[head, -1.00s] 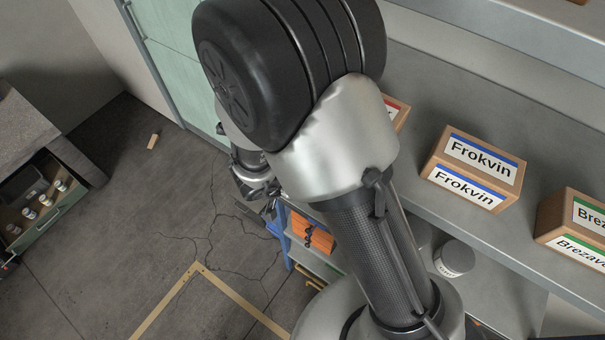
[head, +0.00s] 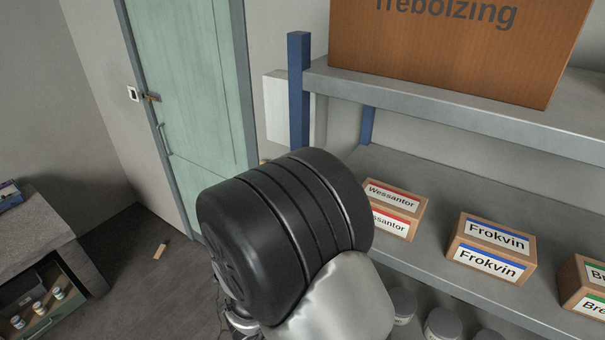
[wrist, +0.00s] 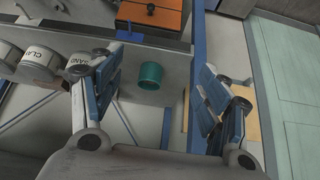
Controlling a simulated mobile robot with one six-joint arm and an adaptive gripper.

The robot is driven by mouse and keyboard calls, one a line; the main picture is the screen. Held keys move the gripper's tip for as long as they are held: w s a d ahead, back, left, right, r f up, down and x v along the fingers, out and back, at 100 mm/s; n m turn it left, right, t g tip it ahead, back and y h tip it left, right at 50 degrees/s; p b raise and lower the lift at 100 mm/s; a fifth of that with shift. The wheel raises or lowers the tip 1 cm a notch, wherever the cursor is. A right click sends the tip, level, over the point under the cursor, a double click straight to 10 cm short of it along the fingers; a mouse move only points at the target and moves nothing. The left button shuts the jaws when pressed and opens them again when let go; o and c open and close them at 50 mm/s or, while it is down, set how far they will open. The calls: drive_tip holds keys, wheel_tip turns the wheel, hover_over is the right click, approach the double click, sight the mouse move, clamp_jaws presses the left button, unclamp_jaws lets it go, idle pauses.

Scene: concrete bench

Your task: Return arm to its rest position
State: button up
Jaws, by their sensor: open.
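My gripper (wrist: 160,100) shows in the wrist view with its two blue-padded fingers spread wide apart. It is open and nothing is between the pads. In the head view my arm's dark joint and silver link fill the lower middle, and the gripper's fingers are hidden there. A teal cup (wrist: 150,75) stands on a grey shelf surface beyond the fingers in the wrist view, apart from them.
Shelves at right hold a Wessantor box (head: 394,207), a Frokvin box (head: 491,248) and a large Trebolzing box (head: 450,50). A blue post (head: 299,90) stands near my arm. White tubs (wrist: 40,62) show at left. A bench (head: 35,235) with an open drawer is far left.

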drive_tip(key=w+a+r+n+t+y+b, duration=0.25)
drive_tip(key=a+r+n+y+b, duration=0.35)
drive_tip(key=b, duration=0.8)
drive_tip(key=s+d+f+g+b, duration=0.1)
drive_tip(key=s+d+f+b, duration=0.2)
drive_tip(key=s+d+b, duration=0.2)
drive_tip(key=s+d+f+n+g+h+b, duration=0.1)
drive_tip(key=s+d+f+b, duration=0.2)
drive_tip(key=s+d+b, duration=0.2)
drive_tip(key=s+d+f+g+h+b, duration=0.1)
drive_tip(key=s+d+f+b, duration=0.2)
drive_tip(key=s+d+b, duration=0.3)
drive_tip(key=s+d, duration=0.3)
drive_tip(key=d, duration=0.1)
drive_tip(key=shift+s+d, duration=0.25)
drive_tip(key=shift+d, duration=0.1)
